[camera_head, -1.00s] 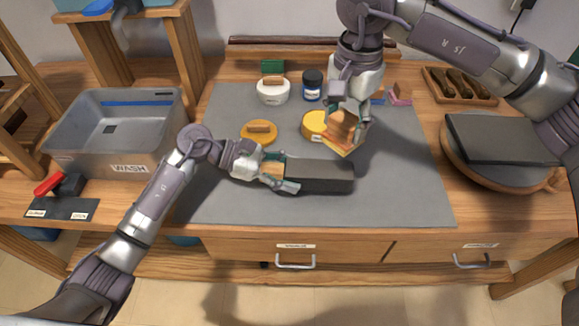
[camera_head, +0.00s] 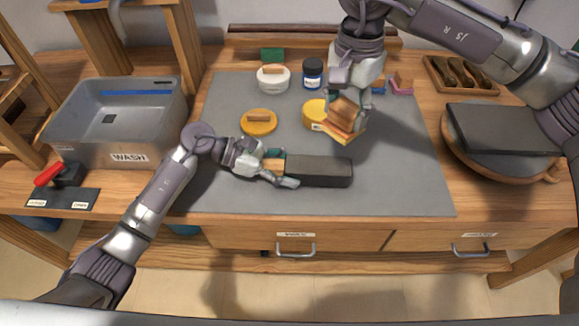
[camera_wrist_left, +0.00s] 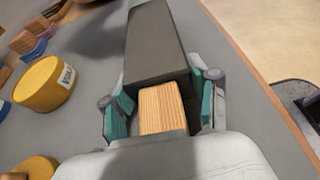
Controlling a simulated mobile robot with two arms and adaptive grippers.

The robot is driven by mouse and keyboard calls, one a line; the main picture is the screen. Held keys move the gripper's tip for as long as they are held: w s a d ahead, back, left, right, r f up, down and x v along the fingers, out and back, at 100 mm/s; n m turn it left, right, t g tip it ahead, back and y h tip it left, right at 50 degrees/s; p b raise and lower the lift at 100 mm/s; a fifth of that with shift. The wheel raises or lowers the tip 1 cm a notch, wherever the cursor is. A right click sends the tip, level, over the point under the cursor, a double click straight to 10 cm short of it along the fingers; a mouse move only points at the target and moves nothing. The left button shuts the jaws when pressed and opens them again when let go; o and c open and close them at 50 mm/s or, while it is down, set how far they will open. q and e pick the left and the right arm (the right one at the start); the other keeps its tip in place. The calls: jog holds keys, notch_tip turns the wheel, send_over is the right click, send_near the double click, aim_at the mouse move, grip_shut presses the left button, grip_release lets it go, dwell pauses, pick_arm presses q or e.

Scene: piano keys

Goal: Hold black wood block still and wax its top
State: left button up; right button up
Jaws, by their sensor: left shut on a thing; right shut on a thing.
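The black wood block (camera_head: 322,171) lies flat on the grey mat, its length running left to right. Its bare wood end (camera_wrist_left: 162,108) shows between the fingers in the left wrist view. My left gripper (camera_head: 275,168) is shut on the left end of the block, and it also shows in the left wrist view (camera_wrist_left: 160,105). My right gripper (camera_head: 347,98) is shut on a wooden-backed applicator (camera_head: 345,118) with a yellowish pad. The applicator is held tilted above the mat, behind the block's right end and apart from it. A yellow wax tin (camera_head: 314,113) stands just left of it.
A grey wash tub (camera_head: 128,146) is left. A dark slab (camera_head: 500,133) on a round board is right. The front mat (camera_head: 400,196) is clear.

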jog(key=shift+a+f, duration=0.1)
dwell(0.9)
send_over(301, 164)
jog(key=shift+a+f, duration=0.2)
jog(key=shift+f, duration=3.15)
jog(key=shift+f, duration=0.15)
jog(key=shift+f, duration=1.75)
jog(key=shift+f, duration=0.65)
jog(key=shift+d, duration=0.15)
